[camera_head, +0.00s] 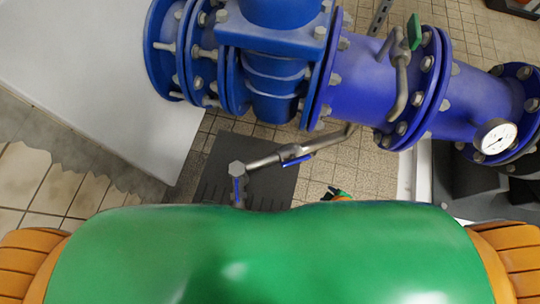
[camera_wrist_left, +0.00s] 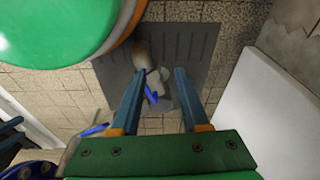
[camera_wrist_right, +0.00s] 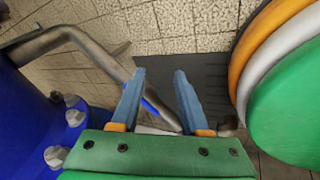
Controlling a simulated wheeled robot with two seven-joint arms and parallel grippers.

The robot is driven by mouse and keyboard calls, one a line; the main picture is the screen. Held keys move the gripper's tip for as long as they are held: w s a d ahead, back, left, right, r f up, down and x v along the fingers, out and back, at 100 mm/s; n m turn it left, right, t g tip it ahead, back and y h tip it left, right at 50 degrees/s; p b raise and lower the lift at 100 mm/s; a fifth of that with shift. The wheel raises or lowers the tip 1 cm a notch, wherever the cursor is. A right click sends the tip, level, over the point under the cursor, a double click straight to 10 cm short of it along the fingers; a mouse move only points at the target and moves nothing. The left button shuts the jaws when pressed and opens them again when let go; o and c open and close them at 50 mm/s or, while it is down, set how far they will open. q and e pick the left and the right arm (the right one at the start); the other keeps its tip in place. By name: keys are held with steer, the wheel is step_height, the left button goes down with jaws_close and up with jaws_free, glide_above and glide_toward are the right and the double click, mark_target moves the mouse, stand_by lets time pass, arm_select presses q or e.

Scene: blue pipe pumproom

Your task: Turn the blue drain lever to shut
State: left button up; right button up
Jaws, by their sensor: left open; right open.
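In the head view a grey drain pipe (camera_head: 275,157) slopes down left from the big blue pipe. One blue lever (camera_head: 298,160) lies along it, and a second blue lever (camera_head: 238,190) hangs at its lower end. I cannot tell which is the drain lever. My left gripper (camera_wrist_left: 160,72) is open and empty; a blue lever (camera_wrist_left: 152,96) shows between its fingers, apart from them. Another blue lever (camera_wrist_left: 95,130) is farther left. My right gripper (camera_wrist_right: 159,72) is open, with a blue lever (camera_wrist_right: 150,107) partly hidden behind its left finger; contact is unclear.
The large blue flanged pipe (camera_head: 370,85) crosses the top, with a green-handled valve (camera_head: 414,32) and a pressure gauge (camera_head: 495,136). A dark floor mat (camera_head: 215,165) lies below the drain pipe. A white slab (camera_head: 100,80) stands left. Tiled floor is open between.

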mark_target(297, 162)
steer(key=w+a+f+n+t+y+b, duration=0.1)
steer(key=w+a+n+b, duration=0.1)
steer(key=w+n+b, duration=0.1)
steer(key=w+a+f+n+t+b, duration=0.1)
steer(key=w+a+f+n+b, duration=0.1)
steer(key=w+b, duration=0.3)
steer(key=w+a+f+n+t+y+b, duration=0.1)
steer(key=w+a+n+b, duration=0.2)
steer(key=a+n+b, duration=0.1)
steer(key=shift+w+f+n+t+y+b, duration=0.35)
steer(key=shift+n+b, duration=0.25)
steer(key=shift+b, duration=0.3)
steer(key=shift+w+a+f+b, duration=0.1)
steer(key=shift+w+f+b, duration=0.35)
steer(key=shift+w+f, duration=0.1)
steer(key=shift+w+a+f+b, duration=0.15)
steer(key=shift+w+f+b, duration=0.2)
arm_select(q)
steer(key=w+d+r+t+h, duration=0.2)
steer(key=w+r+t, duration=0.6)
steer(key=r, duration=0.4)
steer(key=w+d+r+t+h, duration=0.2)
steer(key=w+d+r+t, duration=0.1)
steer(key=w+r+t, duration=0.5)
steer(key=w+r, duration=0.3)
steer(key=r, duration=0.1)
steer(key=shift+d+r+m, duration=0.35)
steer(key=shift+r+m, duration=0.05)
arm_select(e)
jaws_close()
